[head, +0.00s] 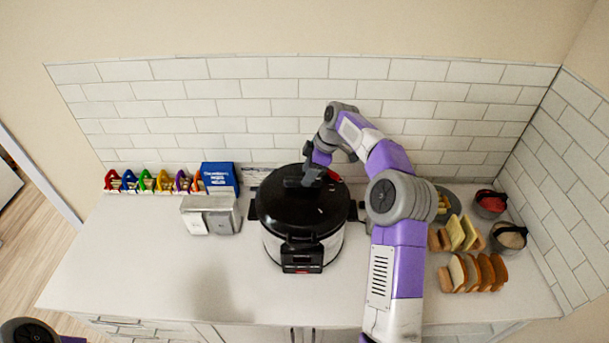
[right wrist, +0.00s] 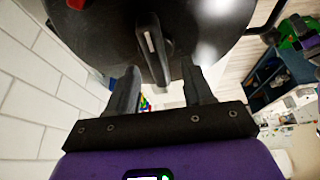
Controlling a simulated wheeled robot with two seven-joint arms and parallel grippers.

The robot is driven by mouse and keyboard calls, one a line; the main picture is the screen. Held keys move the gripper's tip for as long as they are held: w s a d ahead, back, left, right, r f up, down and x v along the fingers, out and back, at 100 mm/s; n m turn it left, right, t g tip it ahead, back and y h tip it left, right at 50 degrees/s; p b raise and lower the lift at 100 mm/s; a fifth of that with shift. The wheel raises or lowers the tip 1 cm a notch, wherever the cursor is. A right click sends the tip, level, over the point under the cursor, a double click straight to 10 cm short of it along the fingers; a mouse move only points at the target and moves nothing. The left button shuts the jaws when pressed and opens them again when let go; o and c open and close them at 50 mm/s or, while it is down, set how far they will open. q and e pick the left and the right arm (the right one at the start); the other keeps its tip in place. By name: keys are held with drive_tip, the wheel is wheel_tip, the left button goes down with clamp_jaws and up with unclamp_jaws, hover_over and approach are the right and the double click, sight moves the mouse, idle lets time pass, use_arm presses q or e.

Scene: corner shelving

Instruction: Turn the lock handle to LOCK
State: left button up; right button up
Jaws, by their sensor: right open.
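The pressure cooker (head: 302,240) stands on the counter, with a silver body, a black lid (head: 290,208) and a front panel. The lock handle is a dark bar on top of the lid, partly hidden by my right gripper (head: 310,180) in the head view. In the right wrist view the handle (right wrist: 152,45) is a raised bar with a pale edge. My right gripper (right wrist: 160,70) is open there, with one finger on each side of the handle's near end. I cannot tell whether the fingers touch it. My left gripper is out of view.
A metal dispenser (head: 211,214), a blue box (head: 220,178) and a row of coloured packets (head: 150,182) stand left of the cooker. Bread slices (head: 472,273) and bowls (head: 509,237) are at right, beyond my right arm. The front left counter is clear. Tiled walls stand behind and right.

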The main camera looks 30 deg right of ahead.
drive_tip(key=shift+w+x, duration=0.25)
drive_tip(key=shift+x, duration=1.15)
drive_tip(key=shift+d+r, duration=0.1)
drive_tip(key=shift+s, duration=0.15)
clamp_jaws()
